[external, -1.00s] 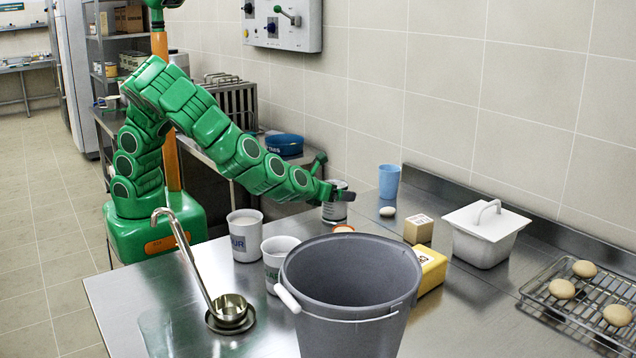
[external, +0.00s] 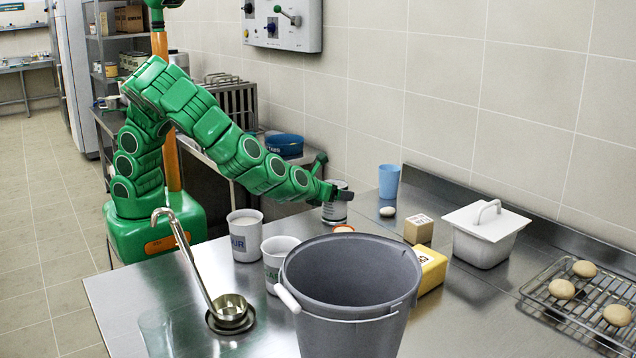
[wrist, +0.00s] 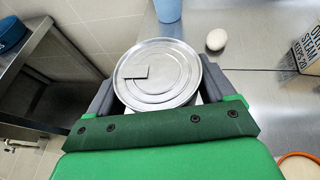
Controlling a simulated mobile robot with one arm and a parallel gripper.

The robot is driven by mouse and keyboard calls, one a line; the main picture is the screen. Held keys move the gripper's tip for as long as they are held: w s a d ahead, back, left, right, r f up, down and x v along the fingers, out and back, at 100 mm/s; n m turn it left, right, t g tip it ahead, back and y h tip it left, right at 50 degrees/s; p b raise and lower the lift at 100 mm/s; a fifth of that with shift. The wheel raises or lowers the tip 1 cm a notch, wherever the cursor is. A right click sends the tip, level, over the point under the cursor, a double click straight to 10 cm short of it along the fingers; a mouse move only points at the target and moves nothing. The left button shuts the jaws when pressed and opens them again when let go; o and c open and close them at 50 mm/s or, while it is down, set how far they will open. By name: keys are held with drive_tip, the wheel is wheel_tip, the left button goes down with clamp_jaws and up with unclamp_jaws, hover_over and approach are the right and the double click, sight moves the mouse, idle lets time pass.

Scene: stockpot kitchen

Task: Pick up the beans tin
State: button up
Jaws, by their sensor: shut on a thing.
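The beans tin (external: 335,208) is a silver can with a pale label, upright near the back left of the steel counter in the external view. My gripper (external: 340,192) is around it from the left, shut on it near its upper part. In the wrist view the tin's round metal lid (wrist: 158,75) lies between the two grey fingers of my gripper (wrist: 156,88), one on each side. The tin's base is partly hidden, and I cannot tell whether it touches the counter.
A blue cup (external: 389,182) and an egg (external: 387,211) are right of the tin. A cardboard box (external: 418,229), a yellow box (external: 430,268), two mugs (external: 245,237) and a large grey bucket (external: 350,290) stand nearer the camera. The tiled wall (external: 400,90) is behind.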

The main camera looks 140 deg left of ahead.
sight(340, 181)
drive_tip(key=shift+r, duration=0.5)
wheel_tip(340, 181, up, 2)
drive_tip(key=shift+r, duration=0.2)
drive_tip(key=s+d+r, duration=0.9)
drive_tip(key=s, duration=0.1)
drive_tip(key=shift+d+r, duration=0.35)
